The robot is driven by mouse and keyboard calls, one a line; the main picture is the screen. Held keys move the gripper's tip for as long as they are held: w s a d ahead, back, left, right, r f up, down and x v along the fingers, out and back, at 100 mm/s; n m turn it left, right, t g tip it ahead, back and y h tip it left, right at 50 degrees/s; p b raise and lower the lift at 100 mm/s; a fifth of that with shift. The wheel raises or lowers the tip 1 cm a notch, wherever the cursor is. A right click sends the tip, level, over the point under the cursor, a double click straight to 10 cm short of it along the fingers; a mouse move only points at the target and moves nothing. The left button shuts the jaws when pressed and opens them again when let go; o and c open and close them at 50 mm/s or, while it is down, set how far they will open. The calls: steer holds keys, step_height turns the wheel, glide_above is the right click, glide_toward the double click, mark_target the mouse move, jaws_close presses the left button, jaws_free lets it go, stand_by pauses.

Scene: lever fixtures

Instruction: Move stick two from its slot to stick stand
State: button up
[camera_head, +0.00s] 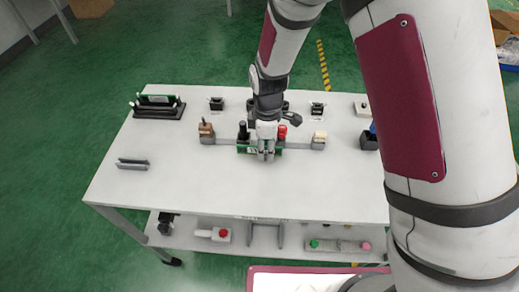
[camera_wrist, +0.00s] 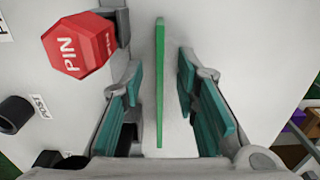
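A thin green stick (camera_wrist: 159,85), seen edge-on in the wrist view, stands between the fingers of my gripper (camera_wrist: 160,80). The gripper is open, with a gap on both sides of the stick. In the head view, my gripper (camera_head: 267,150) is over the middle of the table's front half, and green parts of the stick (camera_head: 246,149) show beside it. No number on the stick is readable. A black slotted base (camera_head: 157,112) with white end posts and another green strip stands at the back left. A grey channel-shaped holder (camera_head: 132,164) lies at the left; I cannot tell which is the stick stand.
A red PIN knob (camera_wrist: 78,45) is close to the left finger; it also shows in the head view (camera_head: 282,132). A black post (camera_head: 242,131), brown block (camera_head: 206,129) and cream block (camera_head: 319,140) flank my gripper. The front tabletop (camera_head: 240,195) is clear.

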jaws_close()
